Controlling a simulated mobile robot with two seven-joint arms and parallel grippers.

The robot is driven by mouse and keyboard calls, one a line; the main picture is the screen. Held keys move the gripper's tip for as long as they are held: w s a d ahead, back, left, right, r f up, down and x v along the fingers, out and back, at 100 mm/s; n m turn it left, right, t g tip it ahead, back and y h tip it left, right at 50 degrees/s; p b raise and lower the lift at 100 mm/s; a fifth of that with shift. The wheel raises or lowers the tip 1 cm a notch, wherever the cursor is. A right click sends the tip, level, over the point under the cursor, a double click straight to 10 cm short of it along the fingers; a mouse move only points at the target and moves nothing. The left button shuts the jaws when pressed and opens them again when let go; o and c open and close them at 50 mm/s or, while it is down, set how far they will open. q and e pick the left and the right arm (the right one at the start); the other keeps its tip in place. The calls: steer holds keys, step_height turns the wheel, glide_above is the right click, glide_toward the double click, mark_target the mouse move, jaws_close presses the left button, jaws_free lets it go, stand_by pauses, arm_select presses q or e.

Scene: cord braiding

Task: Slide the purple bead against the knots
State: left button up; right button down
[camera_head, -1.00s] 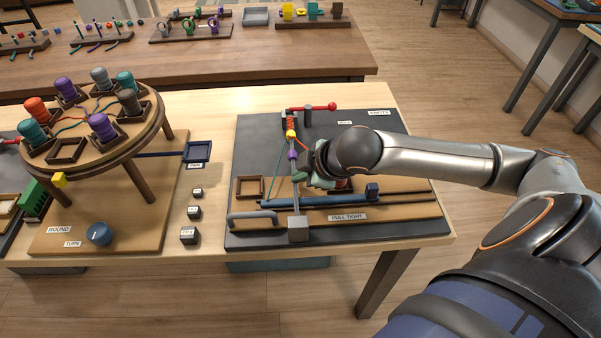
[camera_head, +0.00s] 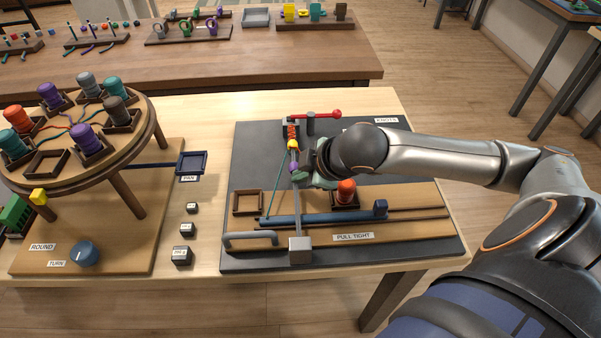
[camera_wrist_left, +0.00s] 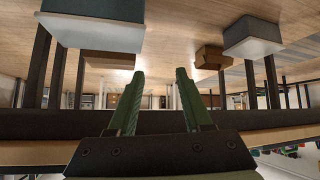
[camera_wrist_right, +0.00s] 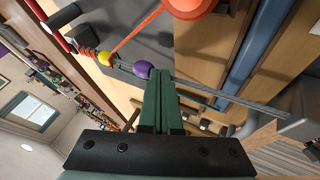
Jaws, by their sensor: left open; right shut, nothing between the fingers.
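The purple bead (camera_head: 294,167) is on the cord above the dark board, a little nearer me than the yellow bead (camera_head: 292,144) and the orange-red knots (camera_head: 291,132). In the right wrist view the purple bead (camera_wrist_right: 142,70) stands apart from the yellow bead (camera_wrist_right: 104,58), with the knots (camera_wrist_right: 88,51) beyond it. My right gripper (camera_wrist_right: 163,76) is shut and empty, its green fingertips close beside the purple bead. I cannot tell whether they touch it. In the head view it (camera_head: 301,178) comes in from the right. My left gripper (camera_wrist_left: 160,82) is open and empty, below the table.
A red-handled clamp (camera_head: 323,115) stands beyond the knots. An orange spool (camera_head: 345,191) and a blue slider (camera_head: 320,217) lie on the nearer part of the board, by a grey post (camera_head: 299,250). A round spool stand (camera_head: 64,152) is on the left.

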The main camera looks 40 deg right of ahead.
mark_target(296, 162)
steer(key=w+p, duration=0.1)
steer(key=w+d+p, duration=0.1)
steer(key=shift+w+d+r, duration=0.15)
steer(key=shift+w+d, duration=0.15)
steer(key=shift+w, duration=0.1)
steer(key=shift+w+d+p, duration=0.15)
steer(key=shift+w+p, duration=0.1)
steer(key=shift+p, duration=0.1)
steer(key=shift+w+d, duration=0.1)
steer(key=shift+f, duration=0.2)
arm_select(q)
steer(key=shift+s+a+r, duration=0.25)
steer(key=shift+s+a, duration=0.05)
steer(key=shift+a, duration=0.15)
steer(key=shift+s+a+r, duration=0.2)
steer(key=shift+s+a, duration=0.1)
steer(key=shift+a, duration=0.15)
steer(key=shift+d+r, duration=0.1)
steer(key=shift+r, duration=0.05)
